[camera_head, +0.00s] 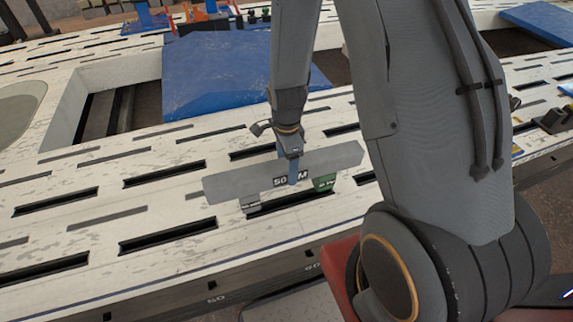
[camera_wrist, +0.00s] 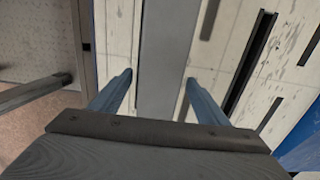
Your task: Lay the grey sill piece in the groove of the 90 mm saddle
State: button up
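The grey sill piece (camera_head: 235,184) is a long bar standing on edge, with a dark label reading about "50 M", partly covered by a finger. My gripper (camera_head: 293,170) straddles the bar. In the wrist view, its blue fingers (camera_wrist: 158,80) stand apart either side of the bar (camera_wrist: 168,60), with a pale gap visible.
The slotted pale bench (camera_head: 80,215) has dark slots and a large opening at the left. A blue panel (camera_head: 210,75) lies behind the bar, and another (camera_head: 540,22) is at top right. Coloured items (camera_head: 205,18) stand at the back. The bench left of the bar is clear.

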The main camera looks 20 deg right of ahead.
jog(key=shift+s, duration=0.1)
jog(key=shift+r+p, duration=0.5)
jog(key=shift+r, duration=3.45)
jog(key=s+r+n+p, duration=0.5)
jog(key=s+r+n, duration=0.3)
jog(key=r, duration=0.4)
jog(key=s+r+n+p, duration=0.6)
jog(key=s+r+n, duration=0.3)
jog(key=r, duration=0.4)
jog(key=shift+n+p, duration=0.3)
jog(key=shift+n, duration=0.2)
